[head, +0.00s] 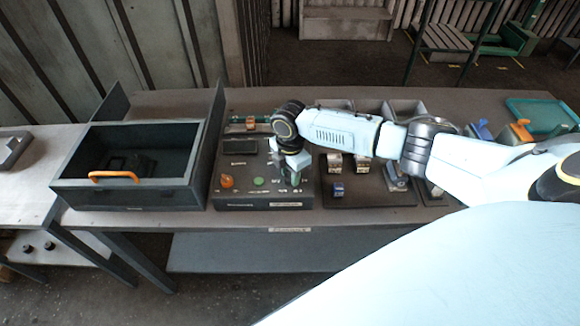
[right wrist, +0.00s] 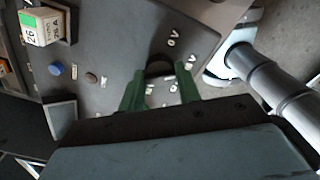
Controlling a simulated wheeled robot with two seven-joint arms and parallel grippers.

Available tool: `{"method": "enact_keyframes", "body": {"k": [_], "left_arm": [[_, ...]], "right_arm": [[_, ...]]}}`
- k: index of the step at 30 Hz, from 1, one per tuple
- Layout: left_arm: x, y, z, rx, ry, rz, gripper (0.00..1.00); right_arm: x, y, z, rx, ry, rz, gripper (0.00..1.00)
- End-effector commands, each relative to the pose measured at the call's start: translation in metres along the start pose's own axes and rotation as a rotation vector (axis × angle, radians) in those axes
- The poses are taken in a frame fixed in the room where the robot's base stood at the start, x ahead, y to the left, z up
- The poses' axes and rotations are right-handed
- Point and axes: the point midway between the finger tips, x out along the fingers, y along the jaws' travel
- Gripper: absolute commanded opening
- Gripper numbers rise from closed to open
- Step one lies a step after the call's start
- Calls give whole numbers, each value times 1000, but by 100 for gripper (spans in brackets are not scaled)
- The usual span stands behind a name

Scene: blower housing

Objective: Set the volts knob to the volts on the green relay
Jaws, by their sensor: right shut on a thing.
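The control box (head: 235,200) stands on the bench in the middle of the head view, with lettering on its sloped face. My right gripper (head: 295,178) reaches down onto the right part of that face. In the right wrist view its green fingers (right wrist: 160,92) are shut on a dark round knob (right wrist: 160,68), taken as the volts knob, with white V marks around it. The knob's pointer and set value cannot be read. A pale block with a green label (right wrist: 42,25) reading 26 stands at upper left; its smaller print is unclear. My left gripper is not in view.
An orange knob (head: 227,182) and a green button (head: 259,181) are on the box face. An open grey bin with an orange handle (head: 114,176) stands left. A dark tray (head: 375,197) with several small blocks lies right. A green tray (head: 545,113) is at far right.

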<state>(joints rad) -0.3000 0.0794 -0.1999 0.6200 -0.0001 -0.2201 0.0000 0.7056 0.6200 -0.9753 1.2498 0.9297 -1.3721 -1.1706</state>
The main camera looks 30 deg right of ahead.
Motion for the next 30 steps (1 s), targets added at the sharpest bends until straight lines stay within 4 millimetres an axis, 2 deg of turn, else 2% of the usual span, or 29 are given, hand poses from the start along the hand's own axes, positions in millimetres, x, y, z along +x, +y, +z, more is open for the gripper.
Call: {"method": "enact_keyframes", "body": {"k": [9,23,24,29,30], "left_arm": [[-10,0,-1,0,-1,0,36],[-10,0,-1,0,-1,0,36],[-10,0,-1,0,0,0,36],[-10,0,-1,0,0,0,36],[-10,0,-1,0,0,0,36]], "right_arm": [[-2,1,2,100,-3,2,10],[-1,1,2,112,-3,3,10],[-1,1,2,112,-4,3,34],[-1,1,1,111,-3,2,55],[-1,1,1,111,-2,2,55]]}}
